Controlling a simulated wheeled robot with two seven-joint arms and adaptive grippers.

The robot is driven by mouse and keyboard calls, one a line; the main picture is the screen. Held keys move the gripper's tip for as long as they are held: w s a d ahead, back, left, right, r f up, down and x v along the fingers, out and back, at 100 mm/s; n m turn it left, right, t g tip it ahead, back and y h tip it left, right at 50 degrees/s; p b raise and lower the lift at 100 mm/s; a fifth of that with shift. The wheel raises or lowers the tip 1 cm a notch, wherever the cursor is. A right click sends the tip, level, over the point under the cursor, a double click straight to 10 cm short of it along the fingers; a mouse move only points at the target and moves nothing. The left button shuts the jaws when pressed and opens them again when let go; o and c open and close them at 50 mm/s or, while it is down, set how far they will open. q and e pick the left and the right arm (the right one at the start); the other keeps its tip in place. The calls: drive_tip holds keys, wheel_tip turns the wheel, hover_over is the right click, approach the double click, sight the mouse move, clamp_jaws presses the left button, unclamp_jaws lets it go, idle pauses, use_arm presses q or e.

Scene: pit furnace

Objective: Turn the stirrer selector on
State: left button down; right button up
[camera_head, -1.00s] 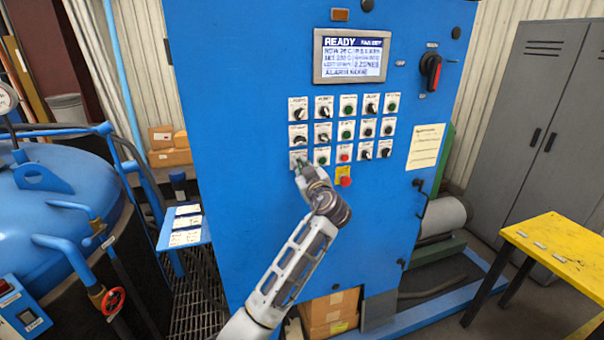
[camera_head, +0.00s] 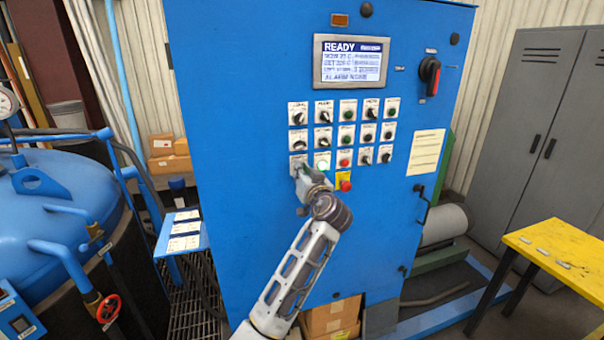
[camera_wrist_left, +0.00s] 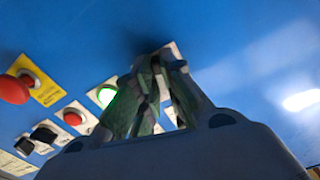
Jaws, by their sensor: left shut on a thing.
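The selector that I take for the stirrer selector (camera_head: 297,159) is at the left end of the bottom row on the blue cabinet's panel; its label is too small to read. My left gripper (camera_head: 302,171) is at this selector, shut on its knob. In the left wrist view the green-padded fingers (camera_wrist_left: 155,72) close in against the selector's pale plate (camera_wrist_left: 173,49) and hide the knob, so its pointing direction cannot be told. A green lamp (camera_head: 322,162) just right of it is lit, and glows in the wrist view too (camera_wrist_left: 107,94). My right gripper is not in view.
A red emergency button (camera_head: 346,186) on a yellow plate (camera_wrist_left: 47,93) juts out close by. Several other knobs and buttons surround the spot. The display (camera_head: 352,61) reads READY. A red-handled switch (camera_head: 430,72) is upper right. A yellow table (camera_head: 560,252) stands at right.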

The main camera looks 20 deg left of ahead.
use_arm(q)
drive_tip(key=shift+m+p, duration=0.4)
drive_tip(key=shift+m, duration=1.2)
drive_tip(key=c, duration=1.5)
unclamp_jaws()
drive_tip(key=shift+s+d, duration=0.1)
drive_tip(key=shift+d, duration=0.05)
drive_tip(key=v, duration=1.1)
drive_tip(key=shift+s+d, duration=0.2)
drive_tip(key=shift+s, duration=0.05)
drive_tip(key=shift+f, duration=0.1)
